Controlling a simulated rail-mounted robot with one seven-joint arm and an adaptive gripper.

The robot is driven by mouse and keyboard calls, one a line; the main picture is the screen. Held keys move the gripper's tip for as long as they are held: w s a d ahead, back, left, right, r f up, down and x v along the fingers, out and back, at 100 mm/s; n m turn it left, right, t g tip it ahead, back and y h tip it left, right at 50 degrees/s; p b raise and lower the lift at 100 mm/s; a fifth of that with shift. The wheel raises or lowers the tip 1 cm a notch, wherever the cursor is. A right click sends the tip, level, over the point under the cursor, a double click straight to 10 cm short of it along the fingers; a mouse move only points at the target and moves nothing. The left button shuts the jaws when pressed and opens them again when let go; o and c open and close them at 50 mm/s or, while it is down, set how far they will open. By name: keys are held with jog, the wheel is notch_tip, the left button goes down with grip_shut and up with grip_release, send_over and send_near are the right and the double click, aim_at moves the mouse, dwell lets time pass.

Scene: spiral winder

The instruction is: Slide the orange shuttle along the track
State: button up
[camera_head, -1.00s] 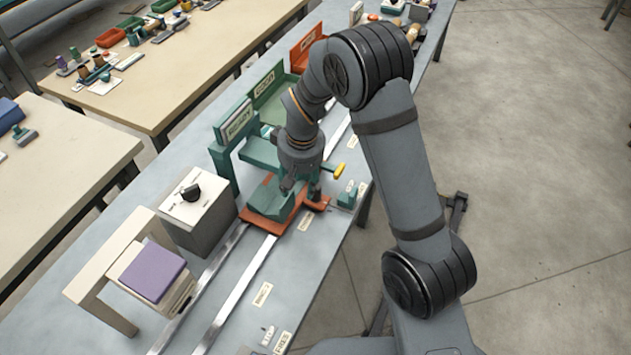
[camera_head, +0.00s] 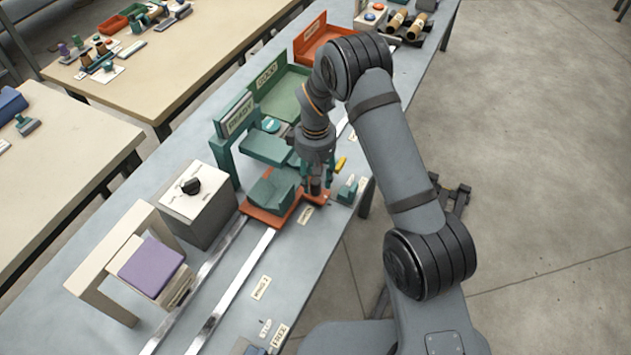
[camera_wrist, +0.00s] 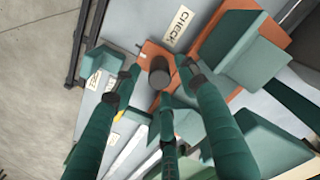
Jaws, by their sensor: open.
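The orange shuttle (camera_head: 257,216) sits across two pale rails (camera_head: 232,288) and carries a green cradle (camera_head: 270,196). A dark round knob (camera_wrist: 159,74) stands on the shuttle's orange plate (camera_wrist: 150,52) in the wrist view. My gripper (camera_head: 315,190) is over the shuttle's right end. In the wrist view my gripper (camera_wrist: 155,85) has its green fingers spread around the knob, with visible gaps; I cannot tell whether any finger touches it. The fingers partly hide the plate and knob in the head view.
A CHECK label (camera_wrist: 178,27) lies beside the shuttle. A green READY stand (camera_head: 222,150) and a grey box with a black dial (camera_head: 205,215) stand left of the track. A yellow-tipped handle (camera_head: 341,163) is close right of my gripper. The near rails look clear.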

jog(key=shift+f, duration=1.55)
jog(key=shift+c, duration=0.6)
grip_shut()
